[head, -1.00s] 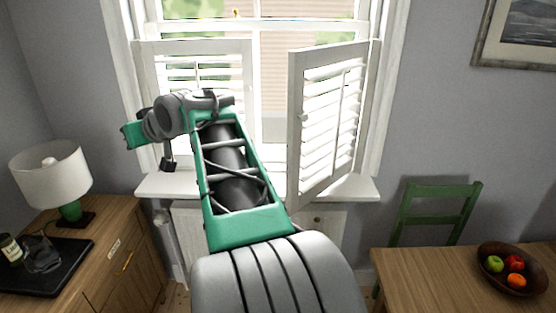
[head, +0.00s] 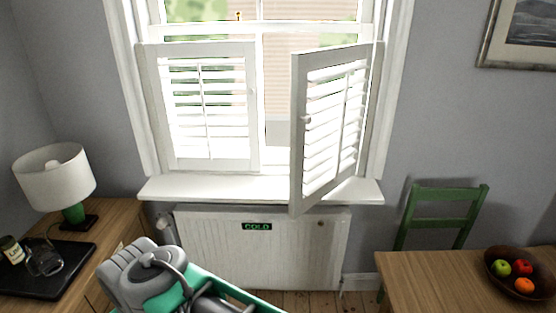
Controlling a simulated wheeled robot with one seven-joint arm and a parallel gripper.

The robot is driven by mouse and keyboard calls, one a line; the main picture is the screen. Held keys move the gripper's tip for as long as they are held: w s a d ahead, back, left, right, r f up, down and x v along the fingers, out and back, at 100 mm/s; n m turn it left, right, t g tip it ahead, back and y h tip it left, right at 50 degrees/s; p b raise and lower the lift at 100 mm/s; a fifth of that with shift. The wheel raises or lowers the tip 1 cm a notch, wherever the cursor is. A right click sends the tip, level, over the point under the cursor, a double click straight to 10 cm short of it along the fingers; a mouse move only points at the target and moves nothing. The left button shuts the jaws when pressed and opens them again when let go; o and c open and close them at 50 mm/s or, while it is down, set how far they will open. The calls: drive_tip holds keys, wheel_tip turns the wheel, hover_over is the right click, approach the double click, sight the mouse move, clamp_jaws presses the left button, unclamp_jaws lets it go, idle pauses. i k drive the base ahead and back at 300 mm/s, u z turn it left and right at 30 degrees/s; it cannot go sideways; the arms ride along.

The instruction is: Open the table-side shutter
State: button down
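The table-side shutter (head: 328,130) is the white louvred panel on the right of the window. It is hinged at the right window frame and stands swung partly out into the room, its free edge over the sill. A small round knob (head: 306,119) is on its free edge. The other shutter (head: 207,107), on the left, lies about flat across the window. Only part of my arm shows, low at the bottom left of centre, apart from both shutters. My gripper is out of sight.
Below the sill (head: 230,189) is a white radiator (head: 270,255) with a small "COLD" sign. At right are a table (head: 440,285) with a fruit bowl (head: 497,283) and a green chair (head: 440,195). At left a lamp (head: 55,172) stands on a wooden cabinet (head: 110,220).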

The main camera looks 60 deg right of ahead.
sight(312, 168)
drive_tip(key=u, duration=0.05)
drive_tip(key=i, duration=0.9)
